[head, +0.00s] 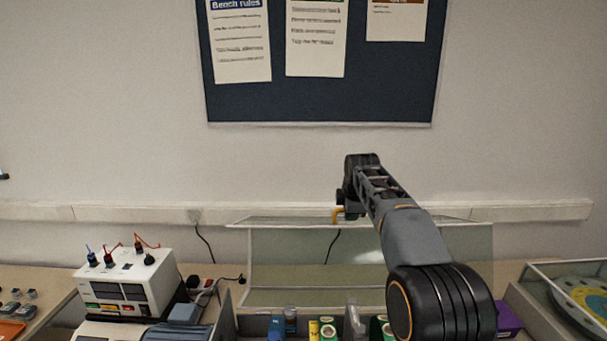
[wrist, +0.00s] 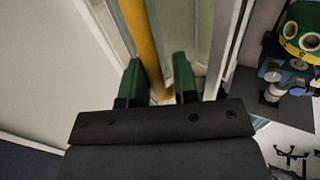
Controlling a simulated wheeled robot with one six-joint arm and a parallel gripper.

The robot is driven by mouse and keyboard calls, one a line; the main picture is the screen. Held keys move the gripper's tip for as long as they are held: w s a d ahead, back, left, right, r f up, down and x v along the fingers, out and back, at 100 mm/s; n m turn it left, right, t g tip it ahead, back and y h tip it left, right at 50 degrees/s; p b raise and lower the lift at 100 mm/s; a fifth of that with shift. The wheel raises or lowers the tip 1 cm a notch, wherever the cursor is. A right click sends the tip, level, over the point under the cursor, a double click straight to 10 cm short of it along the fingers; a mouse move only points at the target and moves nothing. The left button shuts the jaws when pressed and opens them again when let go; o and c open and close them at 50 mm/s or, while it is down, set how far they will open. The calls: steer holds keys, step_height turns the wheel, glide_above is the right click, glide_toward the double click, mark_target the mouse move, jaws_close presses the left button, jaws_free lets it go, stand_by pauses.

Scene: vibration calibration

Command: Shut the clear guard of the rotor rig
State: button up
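The clear guard (head: 300,265) of the rotor rig stands raised in the head view, a see-through panel with a pale top edge. Its yellow handle (head: 338,214) sits at that top edge; it also shows as a yellow bar (wrist: 140,40) in the wrist view. My gripper (head: 345,206) is at the handle. In the wrist view its two green fingers (wrist: 158,82) stand apart with the bar between them, nearer the left finger, and a gap shows on the right. Green and yellow rotor parts (wrist: 303,40) show at the right; the arm hides part of the guard.
A white instrument box (head: 130,285) with leads stands on the bench at left. Another clear-sided case with a yellow and teal disc (head: 585,297) is at right. A wall trunking rail (head: 120,212) runs behind the guard.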

steer(key=shift+s+r+b, duration=0.15)
steer(key=shift+s+b, duration=1.05)
steer(key=shift+s, duration=0.7)
steer(key=s+f+b, duration=0.2)
steer(key=s+b, duration=0.6)
steer(key=s, duration=0.3)
steer(key=s+f+b, duration=0.3)
steer(key=s+b, duration=0.5)
steer(key=s, duration=0.3)
steer(key=shift+f+b, duration=0.25)
steer(key=shift+b, duration=0.1)
